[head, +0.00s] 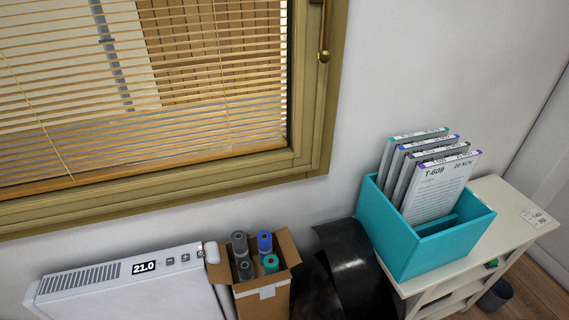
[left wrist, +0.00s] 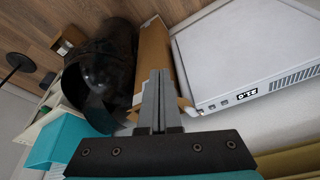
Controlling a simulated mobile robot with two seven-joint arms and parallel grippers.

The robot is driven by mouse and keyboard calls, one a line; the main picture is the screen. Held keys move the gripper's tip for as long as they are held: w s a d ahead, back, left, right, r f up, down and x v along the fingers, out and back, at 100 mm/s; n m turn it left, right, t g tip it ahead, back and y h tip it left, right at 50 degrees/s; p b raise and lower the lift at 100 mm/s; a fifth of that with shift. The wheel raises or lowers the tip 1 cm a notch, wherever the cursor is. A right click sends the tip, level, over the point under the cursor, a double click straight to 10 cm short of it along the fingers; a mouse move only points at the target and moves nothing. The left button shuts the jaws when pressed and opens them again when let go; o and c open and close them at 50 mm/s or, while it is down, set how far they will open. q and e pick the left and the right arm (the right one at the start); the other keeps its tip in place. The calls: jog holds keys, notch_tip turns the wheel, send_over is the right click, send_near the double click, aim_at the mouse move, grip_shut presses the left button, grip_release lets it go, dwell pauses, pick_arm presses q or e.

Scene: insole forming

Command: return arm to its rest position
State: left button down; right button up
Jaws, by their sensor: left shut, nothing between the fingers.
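My left gripper (left wrist: 160,101) shows in the left wrist view, its two grey fingers shut together with nothing between them. It points toward the cardboard box (left wrist: 153,55) and the white heater (left wrist: 245,60); the exact distance cannot be told. Neither of my grippers shows in the head view. My right gripper is in no view.
In the head view a teal bin (head: 435,245) with several labelled folders (head: 437,187) stands on a cream shelf unit (head: 530,222). The heater (head: 130,282), the cardboard box (head: 262,300) with rolls, and a black curved object (head: 345,270) line the wall under the window (head: 315,130).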

pick_arm(q)
notch_tip(320, 180, down, 26)
jog(key=s+g+b, duration=0.1)
jog(key=s+b, duration=0.1)
jog(key=b, duration=0.2)
jog(key=s+a+f+g+b, duration=0.1)
jog(key=s+a+f+b, duration=0.1)
jog(key=s+f, duration=1.3)
jog(key=shift+s+a+f+b, duration=0.15)
jog(key=shift+a+f+b, duration=0.2)
jog(key=shift+f+b, duration=0.35)
jog(key=shift+s, duration=0.1)
